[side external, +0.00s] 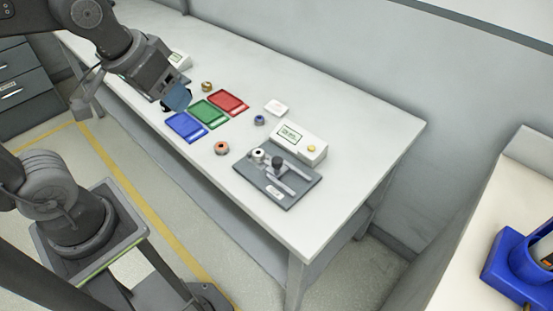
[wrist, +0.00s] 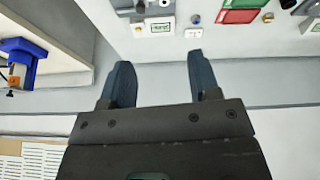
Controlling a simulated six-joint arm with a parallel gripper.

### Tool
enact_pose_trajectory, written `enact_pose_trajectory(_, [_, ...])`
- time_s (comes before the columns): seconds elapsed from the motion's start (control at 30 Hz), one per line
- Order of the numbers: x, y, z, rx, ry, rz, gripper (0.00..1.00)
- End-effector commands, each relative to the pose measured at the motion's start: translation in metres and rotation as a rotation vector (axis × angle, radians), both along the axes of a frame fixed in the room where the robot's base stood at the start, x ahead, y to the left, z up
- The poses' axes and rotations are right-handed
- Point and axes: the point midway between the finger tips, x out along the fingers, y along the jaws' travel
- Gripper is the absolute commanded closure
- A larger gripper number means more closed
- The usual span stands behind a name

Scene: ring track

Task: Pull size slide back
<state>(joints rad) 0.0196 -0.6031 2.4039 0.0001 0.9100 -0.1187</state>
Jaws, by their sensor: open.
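The slide (side external: 292,171) is a grey bar on a dark gauge plate (side external: 278,197) towards the right end of the table. A black knob (side external: 277,161) stands at it. A pale ring (side external: 257,155) sits on the plate left of the knob. The slide is not clear in that view.
A display box (side external: 302,142) with a yellow button stands behind the plate; it also shows in the wrist view (wrist: 155,27). Blue (side external: 185,128), green (side external: 211,114) and red (side external: 230,103) trays lie left. Loose rings include a copper one (side external: 221,148) and a blue one (side external: 259,120).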

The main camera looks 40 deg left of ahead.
Motion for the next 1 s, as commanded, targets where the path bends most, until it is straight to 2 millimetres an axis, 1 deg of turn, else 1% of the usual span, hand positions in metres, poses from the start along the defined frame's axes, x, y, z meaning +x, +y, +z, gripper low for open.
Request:
enact_pose_trajectory(0.03, [0.015, -0.003, -0.001, -0.019, 0.038, 0.035, 0.44])
enact_pose_trajectory(0.17, [0.054, -0.012, -0.007, -0.07, 0.12, 0.153, 0.44])
enact_pose_trajectory(0.2, [0.066, -0.015, -0.01, -0.082, 0.145, 0.19, 0.44])
enact_pose_trajectory(0.27, [0.084, -0.02, -0.017, -0.099, 0.18, 0.245, 0.44])
enact_pose_trajectory(0.3, [0.096, -0.024, -0.023, -0.108, 0.204, 0.283, 0.44])
enact_pose_trajectory(0.37, [0.114, -0.029, -0.034, -0.12, 0.241, 0.341, 0.44])
enact_pose_trajectory(0.4, [0.125, -0.034, -0.042, -0.126, 0.266, 0.38, 0.44])
enact_pose_trajectory(0.5, [0.151, -0.044, -0.065, -0.138, 0.32, 0.475, 0.44])
enact_pose_trajectory(0.6, [0.172, -0.053, -0.089, -0.141, 0.363, 0.558, 0.44])
enact_pose_trajectory(0.7, [0.185, -0.06, -0.108, -0.141, 0.393, 0.621, 0.44])
enact_pose_trajectory(0.8, [0.192, -0.064, -0.119, -0.14, 0.41, 0.659, 0.44])
enact_pose_trajectory(1.0, [0.195, -0.065, -0.134, -0.139, 0.419, 0.679, 0.44])
